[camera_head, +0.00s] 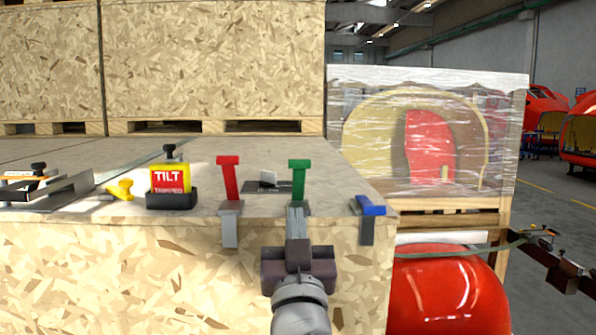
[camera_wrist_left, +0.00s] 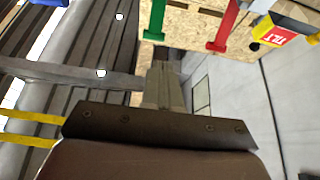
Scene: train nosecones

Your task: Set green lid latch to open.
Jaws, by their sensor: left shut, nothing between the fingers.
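The green lid latch (camera_head: 299,175) stands upright at the front edge of the wooden crate's lid, its short top bar uppermost. It also shows in the left wrist view (camera_wrist_left: 156,18), just beyond the fingertips. My left gripper (camera_head: 296,209) is shut and empty. Its fingertips overlap the foot of the green latch in the head view and hide the metal bracket there; I cannot tell whether they touch it. The fingers also show in the wrist view (camera_wrist_left: 163,80). My right gripper is not in view.
A red latch (camera_head: 228,177) stands upright left of the green one. A blue latch (camera_head: 371,206) lies low at the crate's right corner. A yellow and red TILT indicator (camera_head: 170,179) sits further left. A wrapped crate (camera_head: 430,140) stands behind right, above a red nosecone (camera_head: 450,290).

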